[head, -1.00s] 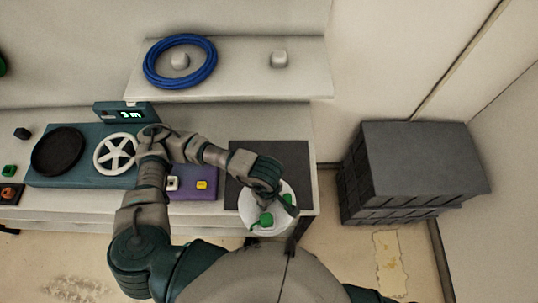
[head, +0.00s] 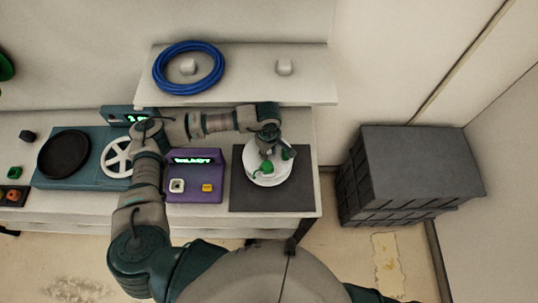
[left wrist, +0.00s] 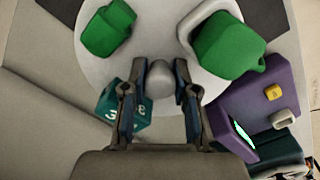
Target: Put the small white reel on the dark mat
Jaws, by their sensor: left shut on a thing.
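The small white reel (head: 268,181) is a white disc with green pieces on it, over the dark mat (head: 302,198) on the bench. My left gripper (head: 268,153) is above the reel, pointing down. In the left wrist view my left gripper (left wrist: 161,72) is shut on the grey knob at the middle of the white reel (left wrist: 163,28). The head view does not make clear whether the reel touches the mat. The dark mat (left wrist: 268,12) also shows at the top right of the wrist view. My right gripper is not in view.
A purple box (head: 194,190) with a lit display stands left of the mat. Further left is a teal unit (head: 65,182) with a black disc and a white spoked wheel. A shelf (head: 250,90) with a blue coil (head: 188,86) is behind. Dark crates (head: 420,170) stand right.

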